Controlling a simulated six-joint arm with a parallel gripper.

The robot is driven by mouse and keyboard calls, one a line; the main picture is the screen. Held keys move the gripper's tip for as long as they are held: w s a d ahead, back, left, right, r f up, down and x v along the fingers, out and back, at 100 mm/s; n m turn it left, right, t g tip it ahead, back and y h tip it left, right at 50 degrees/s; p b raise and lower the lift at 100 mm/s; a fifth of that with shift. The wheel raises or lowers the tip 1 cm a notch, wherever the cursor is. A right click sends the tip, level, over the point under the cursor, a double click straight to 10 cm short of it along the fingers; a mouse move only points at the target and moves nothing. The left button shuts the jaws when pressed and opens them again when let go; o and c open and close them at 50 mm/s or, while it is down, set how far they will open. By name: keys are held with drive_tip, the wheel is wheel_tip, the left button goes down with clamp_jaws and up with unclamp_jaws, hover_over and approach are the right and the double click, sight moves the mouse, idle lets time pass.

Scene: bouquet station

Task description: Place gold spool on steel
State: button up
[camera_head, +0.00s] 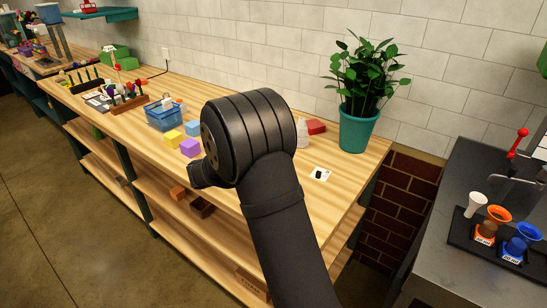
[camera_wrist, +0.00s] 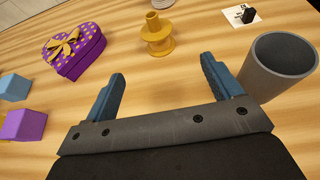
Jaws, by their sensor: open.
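The gold spool (camera_wrist: 158,43) stands upright on the wooden bench in the wrist view, ahead of my gripper and apart from it. My gripper (camera_wrist: 163,68) is open and empty, its two blue fingers spread with bare wood between them. A hollow grey cylinder (camera_wrist: 283,70), metal-looking, stands close beside the right finger; I cannot tell if it is the steel of the task. In the head view my arm hides the gold spool and the grey cylinder.
A purple heart-shaped box (camera_wrist: 75,52) with a gold bow lies left of the spool. A purple block (camera_wrist: 24,126) and a blue block (camera_wrist: 13,88) are at the far left. A white card (camera_head: 321,174) with a black piece and a potted plant (camera_head: 357,128) are at the right.

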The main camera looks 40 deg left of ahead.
drive_tip(key=shift+w+f, duration=0.3)
drive_tip(key=shift+f, duration=0.15)
drive_tip(key=x, duration=1.1)
drive_tip(key=shift+a+r+x, duration=0.1)
drive_tip(key=shift+a+x, duration=0.1)
drive_tip(key=shift+x, duration=1.25)
drive_tip(key=shift+a+r+x, duration=0.15)
drive_tip(key=shift+x, duration=1.3)
drive_tip(key=shift+c, duration=0.4)
drive_tip(key=c, duration=1.1)
